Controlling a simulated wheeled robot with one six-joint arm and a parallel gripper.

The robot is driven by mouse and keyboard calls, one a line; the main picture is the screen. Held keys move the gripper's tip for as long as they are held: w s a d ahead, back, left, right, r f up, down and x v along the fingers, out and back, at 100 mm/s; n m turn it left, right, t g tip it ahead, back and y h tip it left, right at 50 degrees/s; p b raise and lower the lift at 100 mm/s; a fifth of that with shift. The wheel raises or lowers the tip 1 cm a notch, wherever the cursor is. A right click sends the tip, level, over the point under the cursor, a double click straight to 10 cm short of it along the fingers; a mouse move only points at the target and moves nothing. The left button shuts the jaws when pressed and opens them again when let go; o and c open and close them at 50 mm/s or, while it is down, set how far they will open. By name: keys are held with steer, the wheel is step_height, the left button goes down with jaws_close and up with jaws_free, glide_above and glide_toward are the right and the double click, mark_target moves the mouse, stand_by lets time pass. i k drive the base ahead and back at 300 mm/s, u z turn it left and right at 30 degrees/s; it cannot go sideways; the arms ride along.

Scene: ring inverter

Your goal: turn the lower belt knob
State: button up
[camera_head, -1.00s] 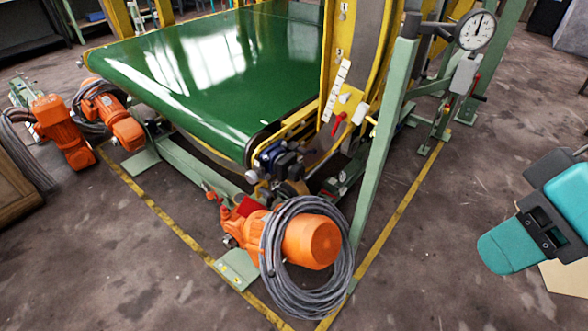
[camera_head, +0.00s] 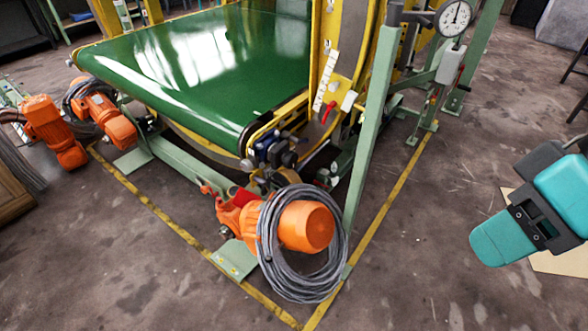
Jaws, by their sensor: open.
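The green conveyor belt (camera_head: 220,75) runs from upper left to a roller end near the middle of the head view. Dark knob-like parts (camera_head: 289,158) sit at the near corner of that end, below the yellow frame. A smaller round knob-like part (camera_head: 323,176) shows lower and to the right. I cannot tell which of these is the lower belt knob. A red handle (camera_head: 327,112) is higher on the yellow frame. Part of my teal arm shows at the right edge, well apart from the machine. No gripper fingers are visible.
An orange motor (camera_head: 305,227) with a grey cable coil (camera_head: 274,279) stands in front of the belt end. A green upright post (camera_head: 373,120) stands right of the knobs. A dial gauge (camera_head: 453,18) is at upper right. The floor (camera_head: 425,235) between machine and arm is clear.

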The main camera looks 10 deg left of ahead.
mark_target(289, 159)
steer(key=k, duration=0.35)
steer(key=z, duration=0.9)
steer(key=i, duration=0.65)
steer(key=u, duration=1.4)
